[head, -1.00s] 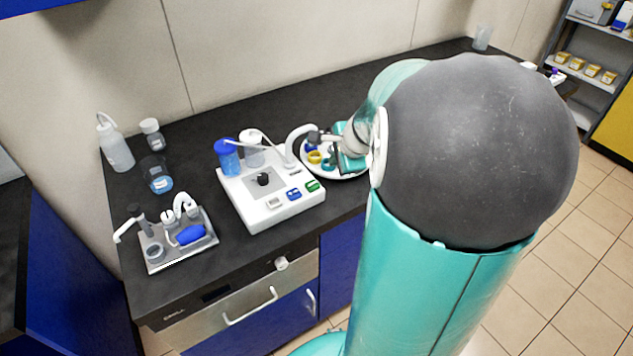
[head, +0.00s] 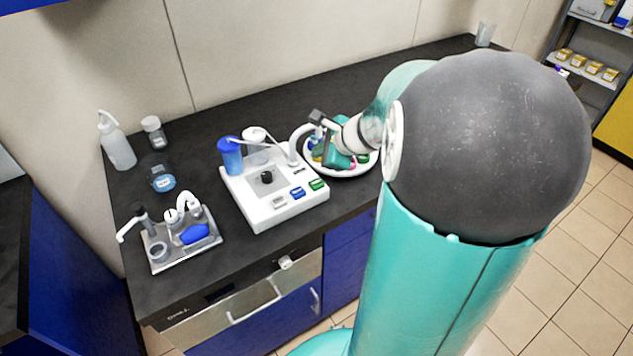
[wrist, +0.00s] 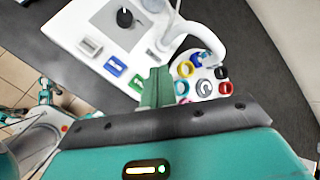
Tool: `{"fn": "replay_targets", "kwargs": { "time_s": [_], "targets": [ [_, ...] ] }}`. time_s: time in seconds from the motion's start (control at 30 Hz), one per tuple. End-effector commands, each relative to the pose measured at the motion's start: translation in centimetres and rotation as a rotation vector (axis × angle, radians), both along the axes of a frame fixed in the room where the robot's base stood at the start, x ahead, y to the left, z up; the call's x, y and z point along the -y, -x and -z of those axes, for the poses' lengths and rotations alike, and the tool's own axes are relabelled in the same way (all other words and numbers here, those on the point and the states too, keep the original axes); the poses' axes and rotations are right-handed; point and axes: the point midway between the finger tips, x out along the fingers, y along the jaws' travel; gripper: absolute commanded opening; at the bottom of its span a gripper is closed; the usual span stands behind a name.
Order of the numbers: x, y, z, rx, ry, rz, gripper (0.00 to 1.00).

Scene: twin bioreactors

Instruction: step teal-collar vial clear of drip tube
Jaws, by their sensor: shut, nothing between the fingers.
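A round white carousel (head: 338,173) holds several vials with coloured collars, partly behind my wrist in the head view. The wrist view shows yellow (wrist: 185,69), black (wrist: 222,73) and red (wrist: 224,88) collars around a grey hub (wrist: 205,88). A blue-to-teal vial top (wrist: 199,59) sits close to the end of the white drip tube (wrist: 208,37); I cannot tell for sure that it is the teal-collar vial.
The white bioreactor base (head: 270,205) with a blue vessel (head: 230,157) stands left of the carousel. A second, grey unit (head: 180,245) stands farther left. Bottles (head: 117,148) and a beaker (head: 160,175) are behind it. The dark counter behind the carousel is clear.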

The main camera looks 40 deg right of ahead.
Motion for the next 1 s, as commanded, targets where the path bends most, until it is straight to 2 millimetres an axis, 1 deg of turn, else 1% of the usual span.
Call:
{"fn": "replay_targets", "kwargs": {
  "time_s": [0.1, 0.3, 0.5, 0.67, 1.0],
  "targets": [
    [0.0, 0.1, 1.7, -0.004, -0.004, 0.004, 0.0],
    [0.0, 0.1, 4.4, -0.004, -0.005, 0.003, 0.0],
    [0.0, 0.0, 6.5, -0.001, -0.002, 0.001, 0.0],
    [0.0, 0.0, 7.2, -0.002, -0.001, 0.001, 0.0],
    [0.0, 0.0, 7.3, -0.001, 0.0, 0.002, 0.0]
  ]
}}
